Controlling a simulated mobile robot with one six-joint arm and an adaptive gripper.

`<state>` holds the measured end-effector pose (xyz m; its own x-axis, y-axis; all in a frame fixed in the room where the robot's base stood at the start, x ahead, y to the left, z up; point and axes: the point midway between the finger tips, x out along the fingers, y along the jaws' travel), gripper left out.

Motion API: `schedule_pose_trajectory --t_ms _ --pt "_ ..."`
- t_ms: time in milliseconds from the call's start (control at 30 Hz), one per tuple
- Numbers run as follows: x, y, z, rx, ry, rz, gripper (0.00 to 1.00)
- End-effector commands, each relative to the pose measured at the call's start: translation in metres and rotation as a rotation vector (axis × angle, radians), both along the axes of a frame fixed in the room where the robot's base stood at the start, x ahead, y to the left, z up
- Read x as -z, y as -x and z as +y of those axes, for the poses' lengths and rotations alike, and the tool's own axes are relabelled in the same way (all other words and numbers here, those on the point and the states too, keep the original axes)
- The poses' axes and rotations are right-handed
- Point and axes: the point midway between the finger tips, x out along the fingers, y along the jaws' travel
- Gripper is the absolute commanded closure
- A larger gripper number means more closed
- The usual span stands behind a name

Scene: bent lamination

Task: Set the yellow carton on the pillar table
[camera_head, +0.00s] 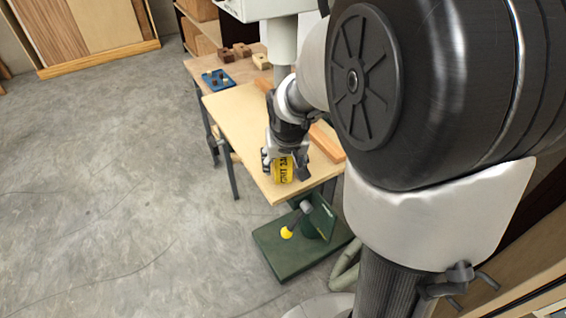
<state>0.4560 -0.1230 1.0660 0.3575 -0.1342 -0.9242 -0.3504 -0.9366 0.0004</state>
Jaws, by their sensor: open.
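The yellow carton (282,172) has dark lettering on its side and shows at the near end of a pale wooden tabletop (232,104). My gripper (284,166) points down at the carton, its fingers open on either side of it. I cannot tell whether the fingers touch the carton, or whether it rests on the wood. A light grey pillar (283,42) rises at the far end of this tabletop, under a pale machine head. I take this tabletop for the pillar table, but the picture does not make that certain.
A blue tray (218,79) with small pieces and several brown wooden blocks (235,52) sit on the bench behind. A wooden strip (327,142) lies right of my gripper. Below stands a green base (290,252) with a yellow knob (287,233). The concrete floor at left is clear.

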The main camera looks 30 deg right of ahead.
Motion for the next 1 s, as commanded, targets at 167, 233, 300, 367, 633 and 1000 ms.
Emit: schedule_pose_trajectory --t_ms 167,233,300,367,633,1000 --pt "-0.043 0.014 0.005 0.001 0.001 -0.005 0.42" --pt "-0.055 0.019 0.007 0.001 0.001 -0.005 0.42" --pt "-0.065 0.023 0.009 0.001 0.001 -0.005 0.42" --pt "-0.072 0.026 0.010 0.001 0.000 -0.003 0.42" --pt "-0.098 0.050 0.029 -0.040 0.003 -0.007 0.42" --pt "-0.134 0.179 0.108 -0.284 0.006 -0.018 0.42"
